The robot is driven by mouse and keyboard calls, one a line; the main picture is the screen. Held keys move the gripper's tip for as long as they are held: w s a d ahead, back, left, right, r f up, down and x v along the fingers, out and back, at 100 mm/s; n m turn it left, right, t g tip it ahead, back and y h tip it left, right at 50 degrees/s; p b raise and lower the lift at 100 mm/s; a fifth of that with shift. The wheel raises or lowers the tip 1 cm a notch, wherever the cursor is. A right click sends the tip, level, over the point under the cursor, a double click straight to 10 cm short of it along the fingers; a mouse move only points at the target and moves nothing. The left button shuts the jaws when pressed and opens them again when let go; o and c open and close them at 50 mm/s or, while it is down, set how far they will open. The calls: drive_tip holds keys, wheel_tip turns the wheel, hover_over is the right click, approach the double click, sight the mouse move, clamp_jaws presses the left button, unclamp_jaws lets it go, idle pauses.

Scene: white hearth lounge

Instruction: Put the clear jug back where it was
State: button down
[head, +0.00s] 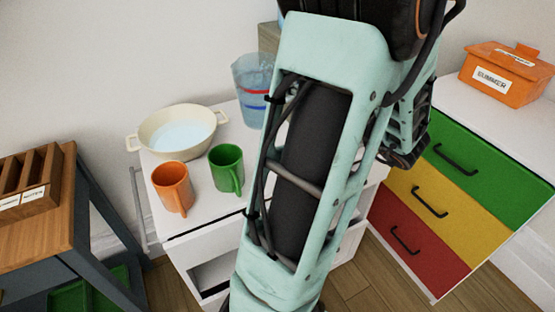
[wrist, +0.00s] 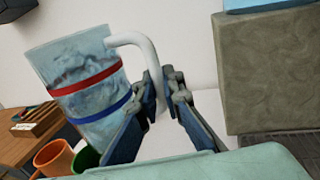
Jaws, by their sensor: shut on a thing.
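The clear jug (head: 250,80) is translucent and bluish, with a red band and a blue band. In the head view it shows at the back of the white cabinet top, its right side hidden by my arm. In the wrist view the jug (wrist: 82,85) leans in the picture, with its white handle (wrist: 130,40) towards my gripper (wrist: 161,88). My gripper is shut on the handle, a finger on each side. My arm hides the gripper in the head view. I cannot tell whether the jug's base touches the cabinet top.
On the white cabinet (head: 205,215) stand a cream two-handled basin (head: 150,150), an orange mug (head: 172,187) and a green mug (head: 227,169). A coloured drawer unit (head: 450,190) at right bears an orange box (head: 507,75). A wooden rack (head: 30,182) is at left.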

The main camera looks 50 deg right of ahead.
drive_tip(key=s+a+f+b, duration=0.2)
drive_tip(key=s+a+f, duration=0.1)
drive_tip(key=s+a, duration=0.3)
drive_tip(key=shift+m+h, duration=0.3)
drive_tip(key=w+d+f+b, duration=0.1)
drive_tip(key=w+d+f, duration=0.1)
drive_tip(key=d+f, duration=0.1)
drive_tip(key=w+d+f+b, duration=0.1)
drive_tip(key=w+d+f, duration=0.1)
drive_tip(key=d, duration=0.3)
drive_tip(key=w+d+f+b, duration=0.1)
drive_tip(key=d+f+b, duration=0.1)
drive_tip(key=d+f, duration=0.2)
drive_tip(key=shift+w+f, duration=0.25)
drive_tip(key=shift+w, duration=0.15)
drive_tip(key=shift+d+f+b, duration=0.2)
drive_tip(key=shift+f+b, duration=0.35)
drive_tip(key=shift+f, duration=1.05)
drive_tip(key=shift+f, duration=0.15)
drive_tip(key=c, duration=2.1)
unclamp_jaws()
drive_tip(key=p+v, duration=0.2)
drive_tip(key=v, duration=1)
